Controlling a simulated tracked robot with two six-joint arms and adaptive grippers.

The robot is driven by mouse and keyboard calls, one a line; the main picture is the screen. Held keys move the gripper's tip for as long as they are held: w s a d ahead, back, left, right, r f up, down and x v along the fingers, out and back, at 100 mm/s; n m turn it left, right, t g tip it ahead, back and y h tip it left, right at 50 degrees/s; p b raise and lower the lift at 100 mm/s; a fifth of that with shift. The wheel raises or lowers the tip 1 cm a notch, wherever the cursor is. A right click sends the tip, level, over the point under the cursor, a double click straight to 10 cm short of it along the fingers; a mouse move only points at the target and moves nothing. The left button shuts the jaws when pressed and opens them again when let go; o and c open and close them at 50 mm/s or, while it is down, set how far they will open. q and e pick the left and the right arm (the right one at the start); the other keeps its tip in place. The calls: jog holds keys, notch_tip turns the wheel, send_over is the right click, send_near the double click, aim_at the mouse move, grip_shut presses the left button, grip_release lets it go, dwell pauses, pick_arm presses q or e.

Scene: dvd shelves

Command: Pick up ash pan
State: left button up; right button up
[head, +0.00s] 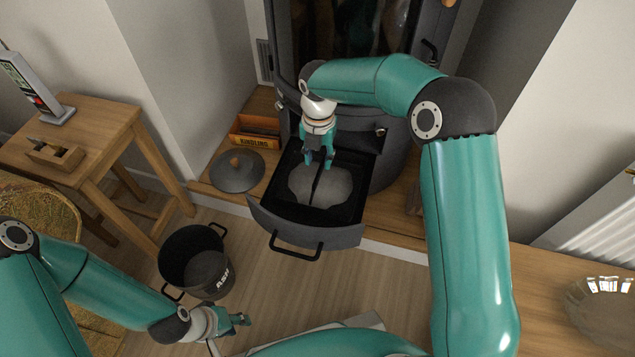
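The ash pan (348,208) is a dark tray holding a mound of grey ash, and it sits in the pulled-out drawer (305,232) of the stove. A thin dark bar, seemingly its handle (317,186), runs across the middle above the ash. My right gripper (319,163) points down over the back part of the pan, at the far end of the bar. Its fingers look apart; whether they touch the bar I cannot tell. My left gripper (244,319) is low at the front, beside the ash bucket and away from the pan; its finger gap is unclear.
A black ash bucket (190,258) stands open on the floor, with a round grey lid (237,171) on the hearth left of the drawer. A kindling box (256,132) is behind the lid. A wooden table (95,130) stands left. The stove (395,165) rises behind.

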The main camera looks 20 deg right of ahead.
aim_at(320, 167)
jog(key=f+b, duration=0.1)
jog(key=f, duration=0.1)
jog(key=f+b, duration=0.1)
jog(key=f, duration=0.1)
jog(key=shift+d+f, duration=0.2)
jog(key=shift+f, duration=0.05)
grip_shut()
jog(key=shift+r, duration=0.1)
